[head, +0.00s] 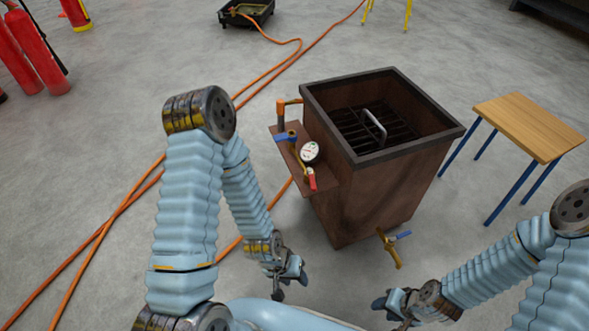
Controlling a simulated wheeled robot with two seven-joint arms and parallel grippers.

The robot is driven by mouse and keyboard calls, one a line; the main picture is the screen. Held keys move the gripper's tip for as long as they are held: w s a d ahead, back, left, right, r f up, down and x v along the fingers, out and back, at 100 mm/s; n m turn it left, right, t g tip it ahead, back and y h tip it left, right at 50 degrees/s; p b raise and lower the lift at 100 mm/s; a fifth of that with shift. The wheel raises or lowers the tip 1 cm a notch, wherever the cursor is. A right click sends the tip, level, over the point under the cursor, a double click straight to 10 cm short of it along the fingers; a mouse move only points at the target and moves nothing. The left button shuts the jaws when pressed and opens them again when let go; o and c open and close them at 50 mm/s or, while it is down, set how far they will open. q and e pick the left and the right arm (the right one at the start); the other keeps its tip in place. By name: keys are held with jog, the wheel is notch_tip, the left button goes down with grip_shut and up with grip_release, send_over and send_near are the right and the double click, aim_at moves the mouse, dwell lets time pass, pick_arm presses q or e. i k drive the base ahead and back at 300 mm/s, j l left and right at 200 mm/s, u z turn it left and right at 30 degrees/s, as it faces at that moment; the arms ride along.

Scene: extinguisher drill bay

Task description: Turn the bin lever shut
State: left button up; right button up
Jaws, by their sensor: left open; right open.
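The brown metal bin (372,185) stands in the middle with an open top and a dark rim. A side panel (316,182) carries a blue lever (286,136), a round gauge (309,152) and a red lever (312,180). A brass valve (390,249) with a blue lever (402,235) sticks out low at the bin's front. I cannot tell which one is the bin lever. My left gripper (291,284) is open and empty, below the panel and left of the brass valve. My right gripper (384,303) is open and empty, in front of and below that valve.
A wooden table (530,125) with blue legs stands right of the bin. Orange hoses (131,199) run across the floor at left. Red extinguishers (38,55) stand at the far left. A black tray (246,13) lies at the back. Grey floor is open around the bin.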

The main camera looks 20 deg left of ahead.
aim_at(312, 183)
jog(key=i+l+u, duration=0.1)
jog(key=i+u, duration=0.15)
jog(key=u, duration=0.2)
jog(key=i+l+u, duration=0.2)
jog(key=u, duration=0.25)
jog(key=i, duration=0.1)
